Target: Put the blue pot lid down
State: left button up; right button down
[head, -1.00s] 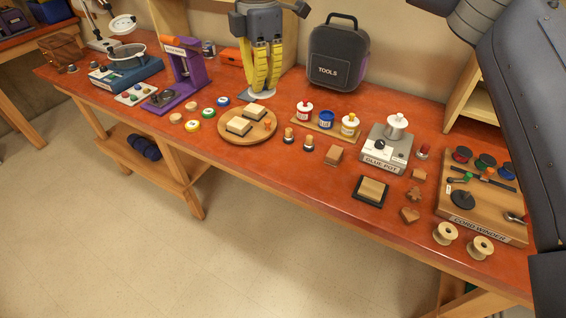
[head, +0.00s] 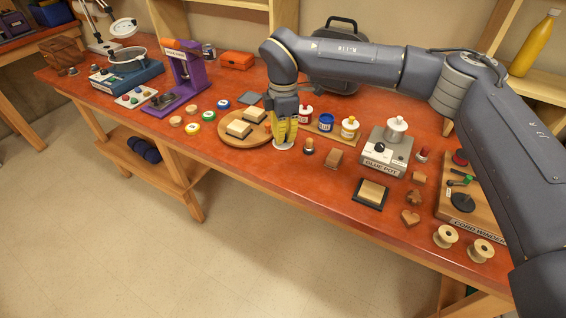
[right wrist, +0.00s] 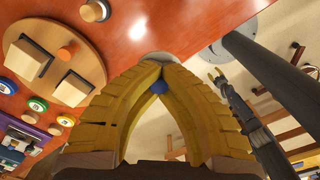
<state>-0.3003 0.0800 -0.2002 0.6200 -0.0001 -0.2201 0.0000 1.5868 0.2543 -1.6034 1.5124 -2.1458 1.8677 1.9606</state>
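My right gripper (head: 284,132) points straight down over the bench, its yellow fingers shut on the blue pot lid. In the right wrist view the fingers (right wrist: 158,80) close around the lid's blue knob (right wrist: 158,88); its pale disc (right wrist: 158,58) shows past the tips. In the head view the pale disc (head: 283,146) is low at the bench top; I cannot tell whether it touches. The blue pot (head: 326,121) stands open on a wooden strip to the right. My left gripper (right wrist: 215,77) shows small in the right wrist view, its tips apart, far from the lid.
A round wooden board (head: 232,138) with blocks is close on the left. The red pot (head: 305,113) and yellow pot (head: 349,127) flank the blue one.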

aim_at(283, 169)
jog(key=shift+f, duration=5.1)
jog(key=shift+f, duration=0.2)
jog(key=c, duration=2.2)
grip_release()
jog(key=shift+f, duration=0.1)
jog(key=c, duration=1.6)
grip_release()
notch_tip(283, 169, up, 13)
jog(key=shift+f, duration=0.2)
